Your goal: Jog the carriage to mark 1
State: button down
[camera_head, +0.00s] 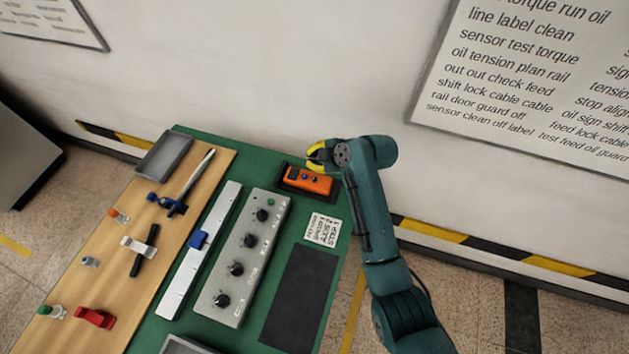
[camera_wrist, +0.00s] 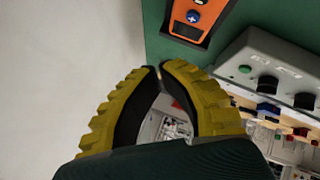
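A blue carriage block (camera_head: 198,240) sits on a long pale rail (camera_head: 180,291), a little above the rail's middle in the head view. An orange control box (camera_head: 307,181) with a dark display and small buttons lies in a black holder (camera_head: 335,191) at the back of the green mat. In the wrist view the orange box (camera_wrist: 211,13) shows at the top, with a blue plus-marked button (camera_wrist: 193,17). My gripper (camera_wrist: 159,68) has yellow ribbed fingers with tips together and nothing between them. In the head view my gripper (camera_head: 317,152) is just behind the box, apparently above it.
A grey panel (camera_head: 223,309) with a green button and several black knobs stands between rail and box. A printed card (camera_head: 323,229) and dark pad (camera_head: 300,298) lie nearby. Tools and coloured fittings lie on the wooden board (camera_head: 112,262). The wall (camera_head: 290,70) is close behind.

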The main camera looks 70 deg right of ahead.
aim_at(313, 177)
notch_tip(313, 177, down, 6)
jog(key=b, duration=0.3)
jog(key=shift+b, duration=0.3)
dwell(0.9)
jog(key=shift+f+b, duration=0.3)
jog(key=shift+f, duration=0.15)
jog(key=shift+f+b, duration=0.3)
jog(key=shift+f, duration=0.1)
dwell(0.4)
jog(key=shift+r, duration=0.1)
jog(key=shift+r+p, duration=0.7)
jog(key=shift+r, duration=0.1)
jog(key=shift+r+p, duration=1.95)
jog(key=shift+r, duration=0.5)
dwell(1.6)
